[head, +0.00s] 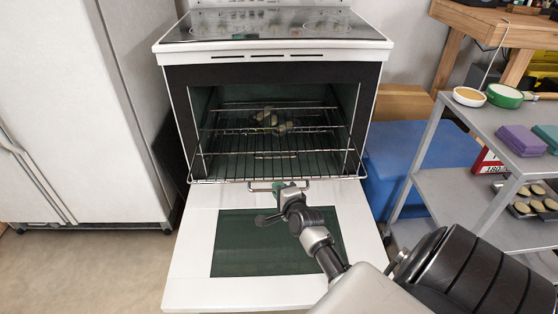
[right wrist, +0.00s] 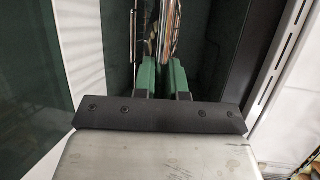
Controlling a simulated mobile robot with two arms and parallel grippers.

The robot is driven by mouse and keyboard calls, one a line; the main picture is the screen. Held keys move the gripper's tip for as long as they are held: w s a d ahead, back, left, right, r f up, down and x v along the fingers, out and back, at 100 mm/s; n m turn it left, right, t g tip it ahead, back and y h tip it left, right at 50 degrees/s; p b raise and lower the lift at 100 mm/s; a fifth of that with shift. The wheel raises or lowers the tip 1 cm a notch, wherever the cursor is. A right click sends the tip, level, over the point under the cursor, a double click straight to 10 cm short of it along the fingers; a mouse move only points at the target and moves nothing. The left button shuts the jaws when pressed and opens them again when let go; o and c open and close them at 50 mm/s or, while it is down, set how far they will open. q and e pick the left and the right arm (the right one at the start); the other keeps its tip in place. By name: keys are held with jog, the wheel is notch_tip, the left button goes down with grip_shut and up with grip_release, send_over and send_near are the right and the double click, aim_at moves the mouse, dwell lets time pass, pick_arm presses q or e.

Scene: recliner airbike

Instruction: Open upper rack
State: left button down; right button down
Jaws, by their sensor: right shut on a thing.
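The white oven (head: 275,55) stands with its door (head: 190,260) folded down in front. Inside are wire bars at two heights. The wire rack (head: 225,168) with its front bar near the oven's mouth has a small loop handle (head: 256,188) at its front. More wire bars (head: 228,130) show higher and deeper inside, near some small pale items. My right gripper (head: 279,188) is at the loop handle, shut on it, above the open door. In the right wrist view, the green fingers (right wrist: 161,78) close around a metal bar (right wrist: 168,30). My left gripper is out of view.
A white cabinet (head: 60,100) stands at the left. A grey shelf cart (head: 475,190) with pans and sponges stands close on the right, by a blue box (head: 400,150). The lowered door fills the floor space before the oven.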

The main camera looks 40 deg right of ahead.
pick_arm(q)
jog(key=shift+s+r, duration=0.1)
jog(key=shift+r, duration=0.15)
pick_arm(e)
jog(key=shift+s+a, duration=0.25)
jog(key=shift+a, duration=0.05)
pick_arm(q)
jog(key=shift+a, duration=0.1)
pick_arm(e)
jog(key=c, duration=1.2)
grip_release()
